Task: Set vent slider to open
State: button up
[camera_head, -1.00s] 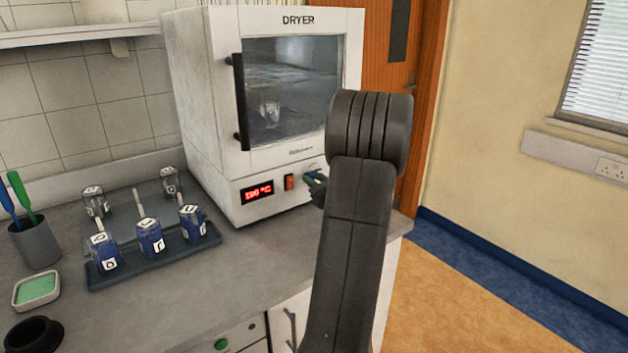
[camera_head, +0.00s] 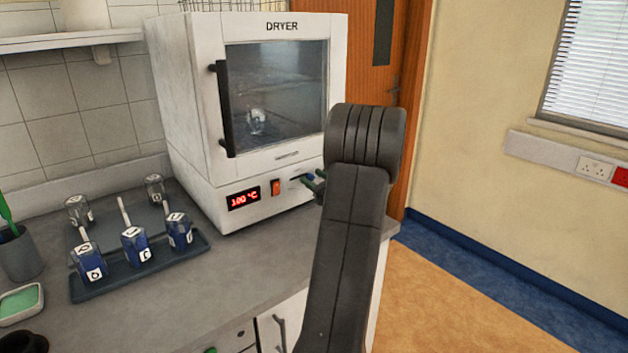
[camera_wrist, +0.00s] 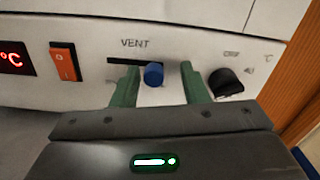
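The vent slider is a blue knob (camera_wrist: 153,74) on a dark horizontal slot (camera_wrist: 124,61) under the word VENT on the dryer (camera_head: 188,95). In the wrist view the knob stands right of the slot's middle. The slot's right part is partly hidden by knob and finger, and no open or closed mark is legible. My gripper (camera_wrist: 160,68) is open, with one green finger left of the knob and one right of it, gaps showing on both sides. In the head view my gripper (camera_head: 315,182) is at the lower right of the dryer front, partly hidden by my arm.
An orange switch (camera_wrist: 64,61) is left of the slot, and a black dial (camera_wrist: 226,84) is close to the right finger. A tray (camera_head: 185,252) with several blue-filled bottles stands on the bench left of the dryer. Bare bench (camera_head: 245,262) lies in front of the dryer.

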jog(key=shift+s, duration=0.1)
jog(key=b+v, duration=0.1)
jog(key=v, duration=1.2)
jog(key=shift+s+d, duration=0.2)
jog(key=shift+s, duration=0.1)
jog(key=shift+w, duration=0.1)
jog(key=p+x, duration=0.1)
jog(key=x, duration=1.3)
jog(key=shift+a, duration=0.1)
jog(key=shift+s+a, duration=0.2)
jog(key=shift+s, duration=0.1)
